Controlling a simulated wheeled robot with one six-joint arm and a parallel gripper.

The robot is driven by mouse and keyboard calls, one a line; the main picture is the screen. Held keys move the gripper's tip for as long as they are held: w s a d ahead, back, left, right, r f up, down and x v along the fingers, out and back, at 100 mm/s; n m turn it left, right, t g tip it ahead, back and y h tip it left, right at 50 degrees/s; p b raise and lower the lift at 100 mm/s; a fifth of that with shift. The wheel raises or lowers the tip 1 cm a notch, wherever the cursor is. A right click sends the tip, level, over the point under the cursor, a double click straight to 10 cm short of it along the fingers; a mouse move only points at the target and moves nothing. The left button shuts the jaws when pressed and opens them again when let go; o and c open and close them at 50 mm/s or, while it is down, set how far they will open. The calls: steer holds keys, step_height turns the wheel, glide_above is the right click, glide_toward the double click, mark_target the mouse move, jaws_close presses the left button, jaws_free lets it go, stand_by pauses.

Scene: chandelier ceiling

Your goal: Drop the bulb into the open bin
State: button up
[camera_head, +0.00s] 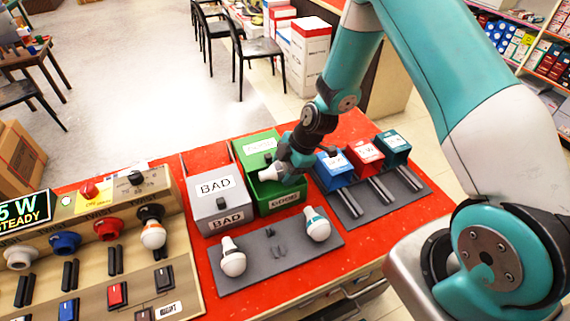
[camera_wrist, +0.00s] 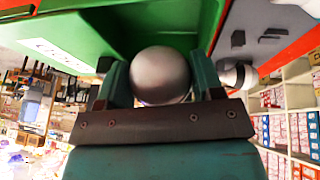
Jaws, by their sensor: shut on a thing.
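My gripper (camera_head: 278,172) is at the green bin marked GOOD (camera_head: 284,197), over its open front part. It is shut on a white bulb (camera_head: 268,174), whose round end shows between the two fingers in the wrist view (camera_wrist: 161,75). The green bin's inner walls (camera_wrist: 100,22) fill the upper left of that view. The bulb is at the bin's opening; how deep it sits is hidden. The grey bin marked BAD (camera_head: 222,205) stands left of the green one, with its top closed.
A grey tray (camera_head: 275,262) in front holds two white bulbs, at left (camera_head: 232,262) and right (camera_head: 317,226). Blue (camera_head: 333,168), red (camera_head: 364,156) and dark green (camera_head: 395,147) boxes stand right. A tester panel (camera_head: 90,270) with a lit-looking orange bulb (camera_head: 153,235) stands left.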

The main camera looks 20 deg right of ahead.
steer(key=shift+f, duration=0.3)
steer(key=o, duration=1.1)
steer(key=shift+s, duration=0.1)
steer(key=b+v, duration=0.1)
steer(key=v, duration=0.4)
steer(key=b+v, duration=0.1)
steer(key=v, duration=0.5)
steer(key=b+v, duration=0.1)
steer(key=v, duration=0.5)
steer(key=shift+w+r, duration=0.25)
